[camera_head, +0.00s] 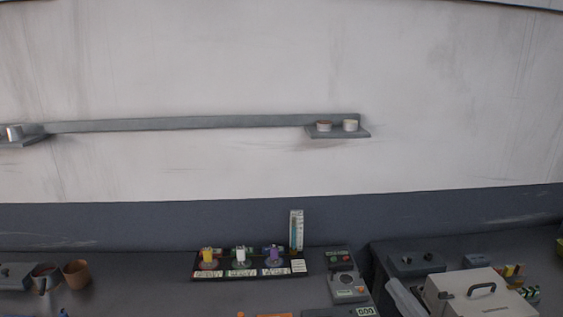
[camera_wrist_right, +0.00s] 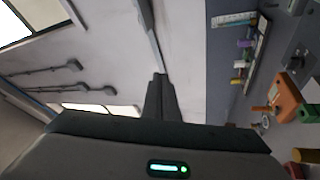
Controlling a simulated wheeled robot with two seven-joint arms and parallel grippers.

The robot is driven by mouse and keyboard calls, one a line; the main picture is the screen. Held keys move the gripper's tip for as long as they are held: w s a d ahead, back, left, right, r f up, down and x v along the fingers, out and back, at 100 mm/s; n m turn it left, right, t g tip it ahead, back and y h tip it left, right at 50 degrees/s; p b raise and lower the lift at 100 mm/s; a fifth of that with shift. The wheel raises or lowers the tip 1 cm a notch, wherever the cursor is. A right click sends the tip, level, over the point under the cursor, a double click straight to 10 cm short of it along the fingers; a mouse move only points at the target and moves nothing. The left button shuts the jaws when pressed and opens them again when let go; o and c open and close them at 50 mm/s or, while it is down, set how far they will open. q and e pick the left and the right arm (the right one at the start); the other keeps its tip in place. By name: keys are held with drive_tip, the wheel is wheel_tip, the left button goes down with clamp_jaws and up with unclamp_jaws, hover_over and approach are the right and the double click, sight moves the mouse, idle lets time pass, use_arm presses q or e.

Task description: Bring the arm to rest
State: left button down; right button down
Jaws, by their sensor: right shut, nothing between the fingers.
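My right gripper (camera_wrist_right: 160,92) shows in the right wrist view. Its dark fingers are together with nothing between them, and it is held up in front of the pale wall, apart from the bench items. I cannot make it out in the head view. My left gripper is in neither view. A long grey beam (camera_head: 185,125) runs across the wall in the head view.
The bench holds a black tray (camera_head: 232,275) with yellow, white and purple-topped pieces. A grey device (camera_head: 346,277), a beige case (camera_head: 470,298) and brown pots (camera_head: 76,274) stand around it. The bench is bare between pots and tray (camera_head: 140,285).

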drive_tip(key=s+d+f+m+g+h, duration=0.35)
drive_tip(key=f+m+h, duration=0.3)
drive_tip(key=f, duration=0.25)
drive_tip(key=s+d+f+m+g+h, duration=0.25)
drive_tip(key=s+f+m+h, duration=0.25)
drive_tip(key=f+m, duration=0.4)
drive_tip(key=s+a+f+m+g+y, duration=0.15)
drive_tip(key=s+a+f+g, duration=0.3)
drive_tip(key=s+f, duration=0.5)
drive_tip(key=s+a+f+g+y, duration=0.25)
drive_tip(key=s+f+g, duration=0.35)
drive_tip(key=s, duration=0.7)
wheel_tip(320, 180, down, 32)
drive_tip(key=b, duration=0.6)
drive_tip(key=s+d+f+g+b, duration=0.1)
drive_tip(key=s+f+b, duration=0.1)
drive_tip(key=s+f, duration=0.7)
drive_tip(key=s+d+f+g+h+b, duration=0.1)
drive_tip(key=s+f+b, duration=0.1)
drive_tip(key=s+f, duration=0.8)
wheel_tip(320, 180, down, 5)
drive_tip(key=shift+d+f+b, duration=0.15)
drive_tip(key=shift+d+b, duration=0.2)
drive_tip(key=shift+b, duration=0.05)
